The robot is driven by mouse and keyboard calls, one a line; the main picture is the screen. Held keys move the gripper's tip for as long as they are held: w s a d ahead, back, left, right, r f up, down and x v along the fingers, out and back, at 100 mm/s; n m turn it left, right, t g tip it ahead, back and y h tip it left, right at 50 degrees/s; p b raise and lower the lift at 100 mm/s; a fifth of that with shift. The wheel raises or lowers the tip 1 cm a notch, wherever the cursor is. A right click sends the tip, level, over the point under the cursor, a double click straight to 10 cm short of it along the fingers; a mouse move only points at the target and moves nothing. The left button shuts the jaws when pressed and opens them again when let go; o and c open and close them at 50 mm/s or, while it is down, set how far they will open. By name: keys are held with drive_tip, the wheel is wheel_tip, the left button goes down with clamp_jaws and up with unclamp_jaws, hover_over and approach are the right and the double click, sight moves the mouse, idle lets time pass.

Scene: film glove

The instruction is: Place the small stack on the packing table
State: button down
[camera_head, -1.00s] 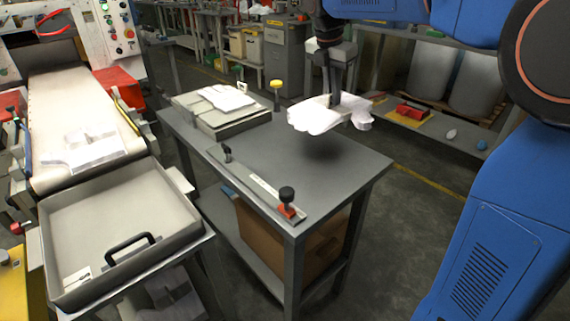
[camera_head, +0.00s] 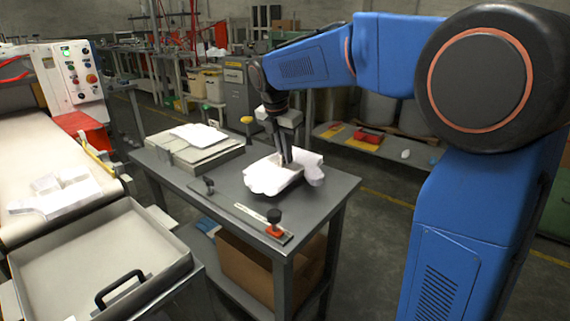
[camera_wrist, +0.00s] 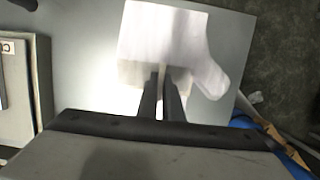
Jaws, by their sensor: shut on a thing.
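My gripper (camera_head: 284,158) points down over the grey packing table (camera_head: 310,205) and is shut on a small stack of white film gloves (camera_head: 268,177). The stack is at or just above the tabletop; I cannot tell whether it touches. In the wrist view the stack (camera_wrist: 165,38) lies flat under the two dark fingers (camera_wrist: 163,98), with a thumb shape sticking out to the right. The fingers hide part of its near edge.
A flat grey box with white gloves on top (camera_head: 195,145) stands at the table's back left. A bar with a black knob and red base (camera_head: 275,225) runs along the left front edge. A tray with a black handle (camera_head: 100,265) and a conveyor (camera_head: 50,150) are left.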

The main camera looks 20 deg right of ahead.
sight(285, 165)
drive_tip(key=shift+s+a+x, duration=0.1)
drive_tip(key=shift+a+x, duration=0.05)
drive_tip(key=shift+x, duration=0.65)
drive_tip(key=shift+s+a+x, duration=0.1)
drive_tip(key=shift+a+x, duration=0.05)
drive_tip(key=shift+x, duration=0.65)
drive_tip(key=shift+f, duration=0.15)
drive_tip(key=c, duration=1.9)
unclamp_jaws()
drive_tip(key=v, duration=1.2)
drive_tip(key=shift+s, duration=0.15)
